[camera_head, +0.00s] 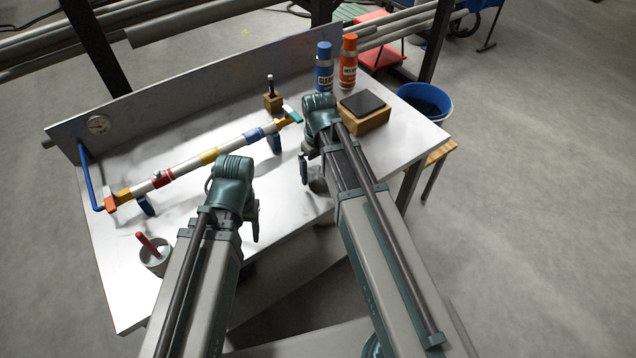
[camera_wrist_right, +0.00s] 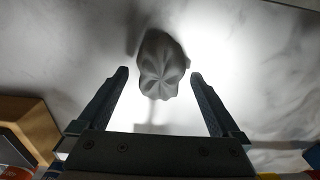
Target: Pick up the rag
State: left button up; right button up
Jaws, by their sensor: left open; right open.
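The rag (camera_wrist_right: 162,65) is a grey, crumpled bundle on the white tabletop. In the right wrist view it lies just beyond and between the fingertips of my right gripper (camera_wrist_right: 158,78), which is open and empty. In the head view the rag (camera_head: 317,186) is a small grey lump, partly hidden by my right arm. My right gripper (camera_head: 305,168) points down beside it there, mostly hidden by its own wrist. My left gripper (camera_head: 252,222) is open over the middle front of the table, apart from the rag, and is partly hidden by its arm.
A pipe assembly (camera_head: 208,156) with coloured bands spans the table (camera_head: 180,216). A cup with a red-handled tool (camera_head: 155,262) stands front left. A wooden block with a black top (camera_head: 364,117), a blue can (camera_head: 324,68) and an orange can (camera_head: 348,63) stand at the back right.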

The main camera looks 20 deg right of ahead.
aim_at(318, 172)
pick_arm(q)
jog(key=shift+f, duration=0.1)
pick_arm(e)
jog(key=shift+f, duration=0.15)
jog(key=c, duration=1.3)
jog(key=shift+o, duration=0.2)
pick_arm(q)
jog(key=shift+r+p, duration=0.65)
jog(key=shift+p, duration=0.05)
pick_arm(e)
jog(key=shift+r, duration=0.65)
pick_arm(q)
notch_tip(318, 172, up, 3)
jog(key=p, duration=0.3)
jog(key=shift+f, duration=0.1)
pick_arm(e)
notch_tip(318, 172, up, 3)
jog(key=shift+f, duration=0.1)
pick_arm(q)
jog(key=shift+r+p, duration=0.35)
jog(key=shift+r, duration=0.1)
pick_arm(e)
jog(key=s+a, duration=0.3)
jog(key=s, duration=0.1)
jog(key=s+a, duration=0.3)
jog(key=s, duration=0.1)
jog(key=s+a+r, duration=0.1)
jog(key=s+a, duration=0.2)
jog(key=s, duration=0.2)
jog(key=shift+a, duration=0.2)
